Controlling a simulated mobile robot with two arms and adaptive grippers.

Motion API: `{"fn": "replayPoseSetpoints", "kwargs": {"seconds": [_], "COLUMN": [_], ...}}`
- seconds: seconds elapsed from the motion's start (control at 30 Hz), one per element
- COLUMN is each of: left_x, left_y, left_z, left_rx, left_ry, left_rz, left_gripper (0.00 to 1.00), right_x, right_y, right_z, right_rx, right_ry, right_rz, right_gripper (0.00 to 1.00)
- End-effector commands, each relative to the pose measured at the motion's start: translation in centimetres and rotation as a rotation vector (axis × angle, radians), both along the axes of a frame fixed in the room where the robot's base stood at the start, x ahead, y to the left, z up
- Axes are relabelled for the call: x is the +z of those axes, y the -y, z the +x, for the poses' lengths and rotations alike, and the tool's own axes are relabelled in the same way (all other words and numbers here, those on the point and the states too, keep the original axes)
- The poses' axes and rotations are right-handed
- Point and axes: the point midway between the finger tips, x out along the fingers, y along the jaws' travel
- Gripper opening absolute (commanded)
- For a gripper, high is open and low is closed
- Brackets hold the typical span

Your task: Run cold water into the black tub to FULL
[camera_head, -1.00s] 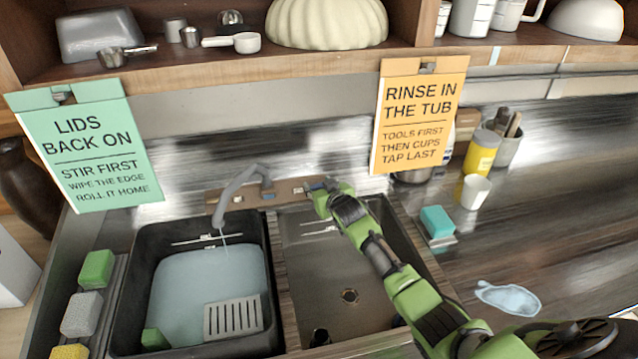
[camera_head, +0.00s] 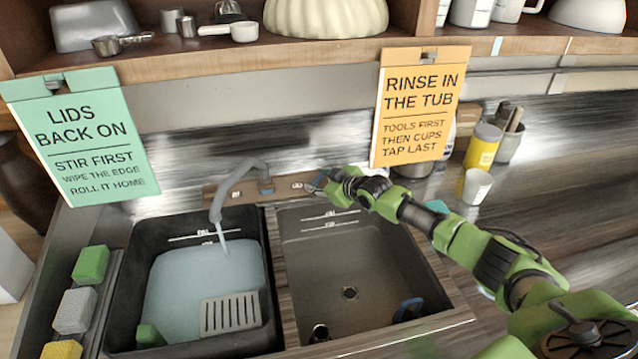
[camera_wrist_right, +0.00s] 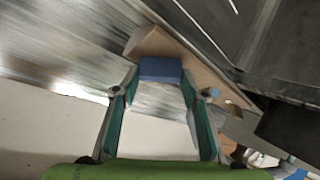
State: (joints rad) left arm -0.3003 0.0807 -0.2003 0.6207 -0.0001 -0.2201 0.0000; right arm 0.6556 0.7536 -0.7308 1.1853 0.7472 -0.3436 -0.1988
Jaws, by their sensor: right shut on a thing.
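The black tub (camera_head: 128,290) is the left basin, with pale water (camera_head: 185,285) in it. The water surface lies a little below the marked lines (camera_head: 205,237) on its far wall; their lettering is too small to read surely. A grey spout (camera_head: 228,185) leans over the tub, and a stream (camera_head: 222,240) runs from it into the water. My right gripper (camera_head: 322,182) is at the right end of the tap's wooden base (camera_head: 285,190). In the wrist view its fingers close on a blue tap handle (camera_wrist_right: 160,70). My left gripper is not in view.
A grey rack (camera_head: 230,315) and a green sponge (camera_head: 150,335) are in the tub. The right basin (camera_head: 345,265) looks empty of water, with a blue item (camera_head: 408,309) near its front. Sponges line the left edge. An orange sign (camera_head: 418,105) hangs above my right arm.

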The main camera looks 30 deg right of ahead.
Motion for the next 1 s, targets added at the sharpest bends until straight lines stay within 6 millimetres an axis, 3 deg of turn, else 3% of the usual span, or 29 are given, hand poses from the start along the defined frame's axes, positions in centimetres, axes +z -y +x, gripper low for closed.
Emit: {"fn": "replayPoseSetpoints", "kwargs": {"seconds": [0.37,0.4,0.43,0.47,0.83,1.0], "left_x": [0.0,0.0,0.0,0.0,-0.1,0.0], "left_y": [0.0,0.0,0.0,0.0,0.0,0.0], "left_z": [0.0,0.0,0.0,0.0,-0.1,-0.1], "left_rx": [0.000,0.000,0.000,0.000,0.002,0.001], "left_ry": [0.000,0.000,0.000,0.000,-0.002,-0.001], "left_rz": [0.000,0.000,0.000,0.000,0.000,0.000], "left_gripper": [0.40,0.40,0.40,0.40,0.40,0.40], "right_x": [0.0,0.0,0.0,0.0,0.0,0.5], "right_y": [0.0,0.0,0.0,0.0,0.0,0.2], "right_z": [0.0,0.0,0.0,0.0,-0.2,-1.4], "right_rx": [0.003,0.003,0.003,0.003,0.003,0.003], "right_ry": [-0.001,-0.001,-0.001,-0.001,-0.001,-0.002], "right_rz": [-0.003,-0.003,-0.003,-0.003,-0.002,-0.002], "right_gripper": [0.19,0.48,0.56,0.57,0.57,0.57]}}
